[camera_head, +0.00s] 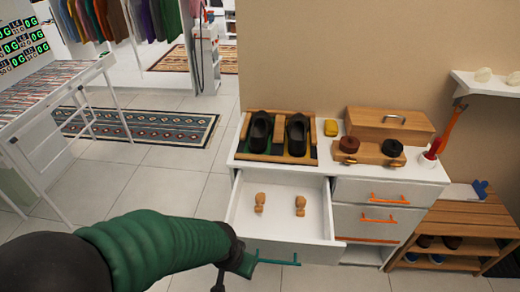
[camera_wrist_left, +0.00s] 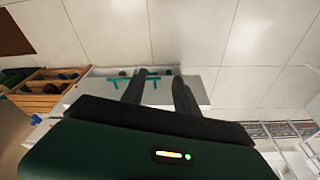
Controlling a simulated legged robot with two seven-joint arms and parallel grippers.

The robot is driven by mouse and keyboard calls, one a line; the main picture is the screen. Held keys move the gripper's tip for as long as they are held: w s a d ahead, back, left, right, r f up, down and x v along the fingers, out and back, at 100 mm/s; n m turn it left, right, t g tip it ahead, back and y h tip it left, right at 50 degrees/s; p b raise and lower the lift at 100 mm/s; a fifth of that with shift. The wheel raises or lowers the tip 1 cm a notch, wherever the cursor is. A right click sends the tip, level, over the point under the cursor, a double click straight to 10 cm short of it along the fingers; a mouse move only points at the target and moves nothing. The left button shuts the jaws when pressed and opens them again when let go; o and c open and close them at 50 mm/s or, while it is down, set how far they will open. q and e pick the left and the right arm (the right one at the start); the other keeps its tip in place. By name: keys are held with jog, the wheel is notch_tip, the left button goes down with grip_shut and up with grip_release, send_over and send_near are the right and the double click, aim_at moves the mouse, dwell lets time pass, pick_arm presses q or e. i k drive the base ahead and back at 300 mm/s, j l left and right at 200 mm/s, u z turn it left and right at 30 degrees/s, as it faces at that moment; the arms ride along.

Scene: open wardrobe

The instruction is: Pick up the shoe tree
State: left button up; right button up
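Two small wooden shoe trees, a left one (camera_head: 260,203) and a right one (camera_head: 300,206), stand apart inside the open white drawer (camera_head: 284,239). The drawer has a teal handle (camera_head: 277,262), which also shows beyond my fingers in the left wrist view (camera_wrist_left: 153,79). My left gripper (camera_head: 222,272) is at the drawer's front left corner, close to the handle, outside the drawer. In the left wrist view its two dark fingers (camera_wrist_left: 160,82) are apart with nothing visibly held. Whether a finger touches the handle cannot be told. My right gripper is out of view.
Black shoes (camera_head: 278,134) sit on a wooden rack on the cabinet top. Beside them are a yellow block (camera_head: 331,127) and a wooden box (camera_head: 389,125). Shut drawers with orange handles (camera_head: 390,199) are at right. A wooden shoe bench (camera_head: 460,225) stands further right. Floor at left is open.

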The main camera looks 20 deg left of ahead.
aim_at(260, 198)
jog(key=i+l+u, duration=0.2)
jog(key=i, duration=0.3)
jog(key=i+l+u, duration=0.25)
jog(key=i, duration=0.25)
jog(key=j, duration=0.1)
